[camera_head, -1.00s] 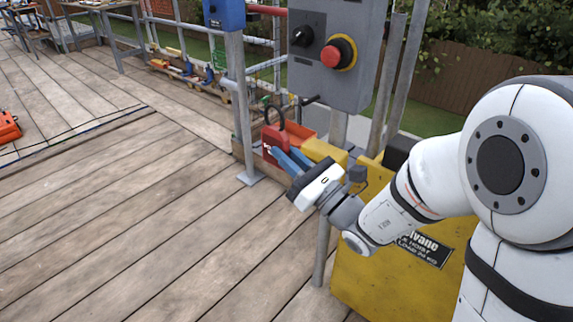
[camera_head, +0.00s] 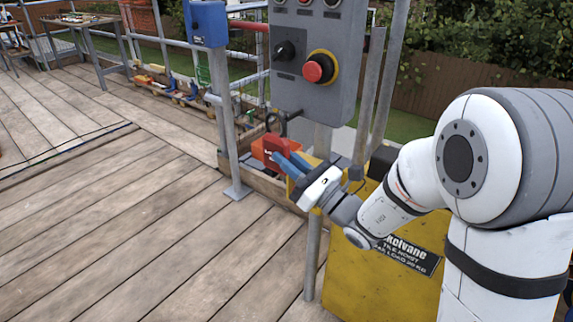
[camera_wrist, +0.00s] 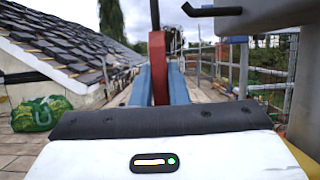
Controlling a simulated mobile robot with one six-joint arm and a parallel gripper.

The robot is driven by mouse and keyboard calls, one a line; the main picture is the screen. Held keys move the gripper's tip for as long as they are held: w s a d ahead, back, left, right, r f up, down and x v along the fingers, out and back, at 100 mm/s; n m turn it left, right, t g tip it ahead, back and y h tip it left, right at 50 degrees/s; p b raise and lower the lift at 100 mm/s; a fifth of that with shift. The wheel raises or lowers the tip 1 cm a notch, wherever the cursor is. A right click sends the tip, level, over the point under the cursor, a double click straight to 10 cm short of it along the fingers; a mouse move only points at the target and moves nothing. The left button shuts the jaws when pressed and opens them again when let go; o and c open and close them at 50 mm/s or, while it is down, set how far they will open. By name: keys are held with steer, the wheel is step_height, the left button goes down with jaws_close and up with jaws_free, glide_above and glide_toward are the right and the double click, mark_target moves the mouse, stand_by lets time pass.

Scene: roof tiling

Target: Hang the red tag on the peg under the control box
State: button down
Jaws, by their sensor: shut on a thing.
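The red tag (camera_head: 271,146) has a dark loop on top and hangs upright between the blue fingers of my gripper (camera_head: 285,162), which is shut on it. In the wrist view the red tag (camera_wrist: 158,60) is seen edge-on between the fingers, its loop rising above. The grey control box (camera_head: 314,62) stands on a post, above and right of the tag. Its black peg (camera_head: 293,113) sticks out below the box, close to the loop in the head view. In the wrist view the peg (camera_wrist: 212,11) lies right of the loop with a gap. The loop is not on it.
A yellow tile hoist (camera_head: 385,262) stands below the box and under my arm. A blue box (camera_head: 206,24) sits on a post to the left. An orange bin (camera_head: 262,150) is behind the tag. Wooden decking (camera_head: 110,220) at left is clear.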

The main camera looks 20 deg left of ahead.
steer(key=shift+w+d+f+b, duration=0.15)
steer(key=shift+w+d+f, duration=0.15)
steer(key=shift+w, duration=0.4)
steer(key=shift+w+d+f+b, duration=0.2)
steer(key=shift+w+d+f, duration=0.05)
steer(key=shift+w, duration=0.45)
steer(key=shift+w+d+f+b, duration=0.15)
steer(key=shift+w+d+f, duration=0.15)
steer(key=shift+w, duration=0.4)
steer(key=c, duration=1.3)
jaws_free()
steer(key=shift+c, duration=0.2)
